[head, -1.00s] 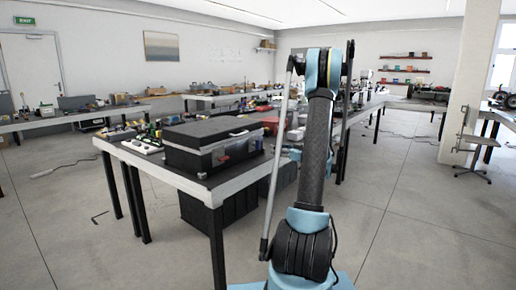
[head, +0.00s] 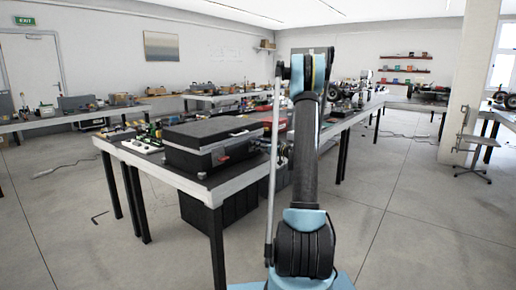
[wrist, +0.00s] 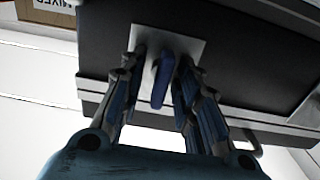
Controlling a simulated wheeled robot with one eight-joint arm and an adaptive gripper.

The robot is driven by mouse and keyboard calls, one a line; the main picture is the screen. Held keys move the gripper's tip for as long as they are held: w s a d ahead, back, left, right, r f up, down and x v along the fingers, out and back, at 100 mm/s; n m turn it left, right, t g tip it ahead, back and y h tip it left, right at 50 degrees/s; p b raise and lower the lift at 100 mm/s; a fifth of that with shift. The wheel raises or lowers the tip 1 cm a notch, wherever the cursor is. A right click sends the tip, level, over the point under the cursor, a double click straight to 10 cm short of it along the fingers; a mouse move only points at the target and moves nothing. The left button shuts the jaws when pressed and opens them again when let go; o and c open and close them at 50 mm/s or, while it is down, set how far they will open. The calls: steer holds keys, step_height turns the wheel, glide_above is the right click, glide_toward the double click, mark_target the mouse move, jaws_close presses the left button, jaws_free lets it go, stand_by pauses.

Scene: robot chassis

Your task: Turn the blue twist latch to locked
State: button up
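In the wrist view, the blue twist latch (wrist: 162,82) is a narrow blue handle on a light square plate (wrist: 186,46), fixed to the dark face of a case. My gripper (wrist: 161,58) has one finger on each side of the handle. The fingers are apart, with a gap showing at least on the left; whether the right finger touches the handle I cannot tell. In the head view, the black case (head: 207,133) sits shut on the near table; the blue latch and gripper cannot be made out there.
A red part (head: 221,157) shows on the case's front. The near table (head: 206,190) holds small items left of the case. A dark box (head: 240,203) stands below it. A box with upside-down lettering (wrist: 45,12) shows in the wrist view.

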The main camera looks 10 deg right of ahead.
jaws_close()
